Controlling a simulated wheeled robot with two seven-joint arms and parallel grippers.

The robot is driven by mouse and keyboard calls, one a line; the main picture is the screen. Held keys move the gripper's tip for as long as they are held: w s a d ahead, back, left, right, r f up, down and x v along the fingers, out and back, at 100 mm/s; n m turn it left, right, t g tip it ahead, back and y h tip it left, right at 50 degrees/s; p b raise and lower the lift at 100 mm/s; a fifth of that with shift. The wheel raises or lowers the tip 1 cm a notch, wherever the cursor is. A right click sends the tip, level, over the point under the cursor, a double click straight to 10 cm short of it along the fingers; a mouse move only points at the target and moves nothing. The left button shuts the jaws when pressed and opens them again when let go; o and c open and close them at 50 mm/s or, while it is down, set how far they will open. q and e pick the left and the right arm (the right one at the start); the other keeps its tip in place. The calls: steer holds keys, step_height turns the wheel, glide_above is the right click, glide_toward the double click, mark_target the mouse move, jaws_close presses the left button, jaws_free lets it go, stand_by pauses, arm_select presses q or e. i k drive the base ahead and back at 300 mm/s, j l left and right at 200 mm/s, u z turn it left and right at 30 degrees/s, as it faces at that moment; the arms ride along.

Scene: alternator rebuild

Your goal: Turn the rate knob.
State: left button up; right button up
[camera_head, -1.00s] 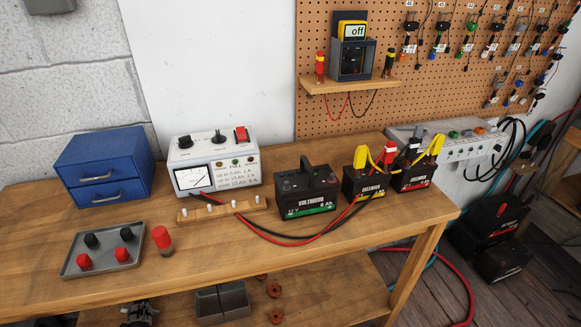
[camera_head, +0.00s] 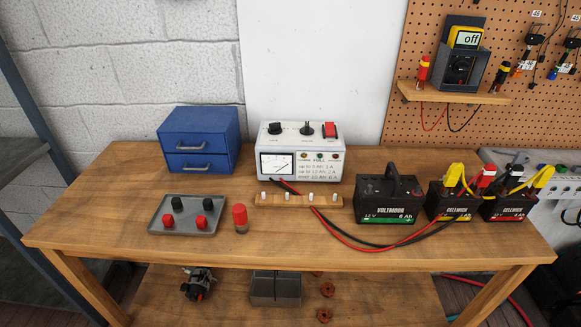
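A white charger box (camera_head: 318,166) stands at the back middle of the workbench in the head view. Its top carries a black knob at the left (camera_head: 275,129), a second black knob in the middle (camera_head: 306,129) and a red switch (camera_head: 330,130) at the right. I cannot read the labels by the knobs, so I cannot tell which is the rate knob. The front has a needle meter (camera_head: 277,164) and a printed list of currents by battery size. Neither of my grippers is in view.
A wooden strip with pale pegs (camera_head: 299,200) lies before the charger. A blue drawer box (camera_head: 200,139) stands left, a grey tray (camera_head: 187,227) and red-capped cylinder (camera_head: 240,218) in front. Batteries (camera_head: 390,199) with red and black cables stand right. A meter (camera_head: 463,60) reading "off" sits on a shelf.

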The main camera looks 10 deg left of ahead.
mark_target(275, 128)
steer(key=i+j+u, duration=0.35)
steer(key=j, duration=0.15)
steer(key=i+j+u, duration=0.35)
steer(key=j, duration=0.15)
steer(key=k, duration=0.05)
